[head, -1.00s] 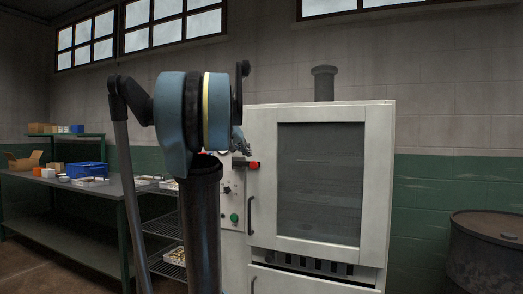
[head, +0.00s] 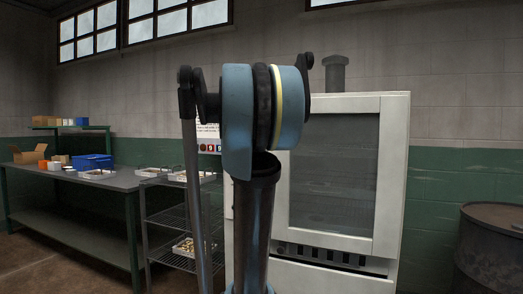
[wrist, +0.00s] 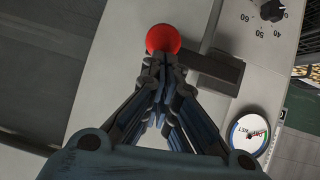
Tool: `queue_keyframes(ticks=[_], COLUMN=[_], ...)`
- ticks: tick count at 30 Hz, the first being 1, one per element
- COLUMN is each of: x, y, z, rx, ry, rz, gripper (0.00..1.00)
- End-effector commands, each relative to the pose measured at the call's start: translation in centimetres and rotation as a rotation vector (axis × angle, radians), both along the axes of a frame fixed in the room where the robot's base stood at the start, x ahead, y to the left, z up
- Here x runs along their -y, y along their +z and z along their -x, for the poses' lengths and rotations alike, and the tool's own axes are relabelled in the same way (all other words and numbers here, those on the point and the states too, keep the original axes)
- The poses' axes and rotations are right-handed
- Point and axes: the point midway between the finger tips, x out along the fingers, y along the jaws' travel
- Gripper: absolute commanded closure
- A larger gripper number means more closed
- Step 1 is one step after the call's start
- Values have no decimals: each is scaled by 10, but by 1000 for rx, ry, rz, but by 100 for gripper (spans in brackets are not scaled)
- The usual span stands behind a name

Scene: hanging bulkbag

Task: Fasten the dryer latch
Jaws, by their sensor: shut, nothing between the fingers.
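The dryer (head: 392,180) is a white cabinet with a glass door (head: 338,170), which looks closed in the head view. In the wrist view, the latch shows as a dark bar (wrist: 215,66) with a red ball knob (wrist: 163,39) at its end, on the pale front panel. My gripper (wrist: 161,64) is shut and empty, its fingertips right by the lower side of the red knob. I cannot tell whether they touch it. In the head view, my arm hides the latch and my gripper.
A dial knob (wrist: 272,10) and a round gauge (wrist: 250,134) sit on the panel near the latch. A wire rack (head: 180,222) and a green table (head: 125,181) with a blue bin (head: 92,161) stand left. A dark barrel (head: 490,250) stands right.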

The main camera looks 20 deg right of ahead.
Motion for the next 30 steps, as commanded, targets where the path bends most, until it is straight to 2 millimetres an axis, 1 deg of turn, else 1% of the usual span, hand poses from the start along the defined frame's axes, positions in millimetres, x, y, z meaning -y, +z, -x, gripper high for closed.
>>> queue_keyframes(ticks=[6, 10, 14, 17, 18, 24, 30], x=[-1, -1, -4, -7, -15, -41, -59], y=[0, 6, 23, 41, 44, 65, 81], z=[0, 0, 1, 1, 7, 29, 46], rx=[-1, 0, 0, -1, -2, -2, -1], ry=[1, -1, -2, -5, -2, -3, -5], rz=[1, 0, 0, 0, -1, 1, 0], gripper=[100, 100, 100, 100, 100, 100, 100])
